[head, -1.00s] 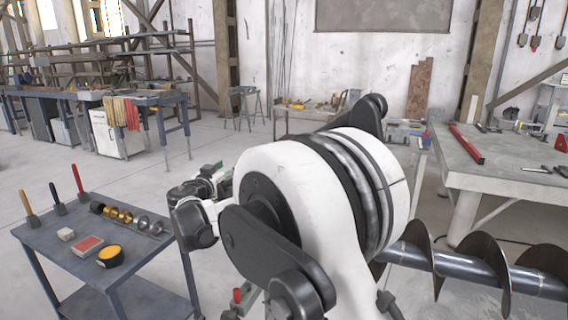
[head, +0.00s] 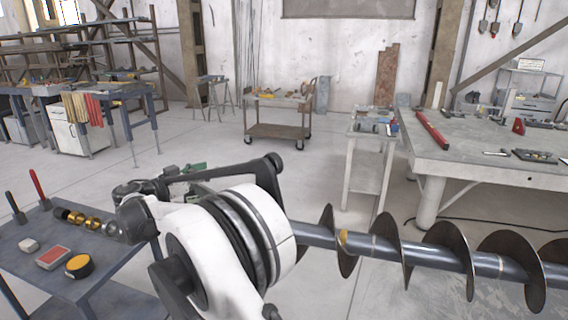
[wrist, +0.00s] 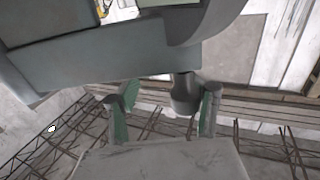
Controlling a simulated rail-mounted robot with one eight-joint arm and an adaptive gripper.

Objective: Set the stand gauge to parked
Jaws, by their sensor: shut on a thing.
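In the wrist view my gripper (wrist: 164,106) shows two fingers with green inner pads. A short dark grey peg (wrist: 185,94) hangs between them, nearer the right finger, and the gripper is shut on it. The peg comes down from a large smooth grey body (wrist: 110,62) that fills the top of this view. I cannot tell whether this body is the stand gauge, and no scale or parked mark can be read. In the head view my own arm covers the work area, and neither the gauge nor the fingertips can be made out clearly.
A steel auger (head: 318,235) with dark flights runs off to the right beside my arm. A blue-grey tool cart (head: 35,262) stands at the left. A large grey workbench (head: 470,160) is at the right. Open floor lies behind, with a brown trolley (head: 278,132) by the wall.

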